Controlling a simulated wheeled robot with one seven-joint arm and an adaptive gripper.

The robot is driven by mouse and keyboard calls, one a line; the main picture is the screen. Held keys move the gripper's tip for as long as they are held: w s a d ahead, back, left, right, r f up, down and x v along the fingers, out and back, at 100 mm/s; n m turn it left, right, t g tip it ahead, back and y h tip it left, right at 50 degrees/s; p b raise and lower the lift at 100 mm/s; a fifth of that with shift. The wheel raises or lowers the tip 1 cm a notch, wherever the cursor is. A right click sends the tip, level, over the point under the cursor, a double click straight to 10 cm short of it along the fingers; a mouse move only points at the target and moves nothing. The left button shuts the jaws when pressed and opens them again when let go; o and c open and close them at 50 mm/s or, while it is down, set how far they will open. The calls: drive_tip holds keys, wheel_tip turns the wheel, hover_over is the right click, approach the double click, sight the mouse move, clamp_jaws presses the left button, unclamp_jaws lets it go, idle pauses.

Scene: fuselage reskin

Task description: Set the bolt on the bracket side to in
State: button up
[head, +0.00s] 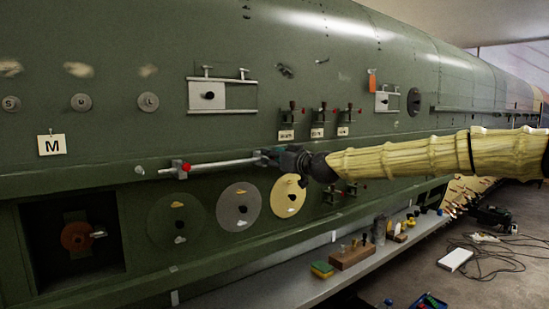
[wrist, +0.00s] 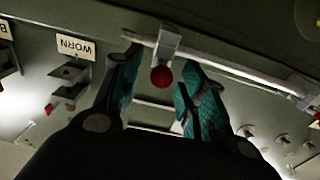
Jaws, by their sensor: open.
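A pale straight rod (head: 222,163) runs along the green fuselage wall. A small grey block with a red knob (head: 186,168) sits near its left end. My gripper (head: 266,157) is at the rod's right end and hides the fitting there in the head view. In the wrist view, my gripper (wrist: 158,68) is open, with teal finger pads. A grey block (wrist: 167,42) with a round red knob (wrist: 161,76) sits on the rod (wrist: 225,66) between the fingers. The fingers look apart from the knob. I cannot tell which end is the bracket side.
Small clamps with labels (head: 317,133) are above my gripper; one label (wrist: 75,45) reads WORN. Round discs (head: 239,207) are on the wall below. A shelf (head: 279,283) holds a sponge (head: 322,269) and a wooden block (head: 351,257). Cables (head: 493,250) lie on the floor at right.

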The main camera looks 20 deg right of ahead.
drive_tip(key=shift+s, duration=0.1)
drive_tip(key=v, duration=1.1)
drive_tip(key=shift+s+d, duration=0.2)
drive_tip(key=shift+s, duration=0.15)
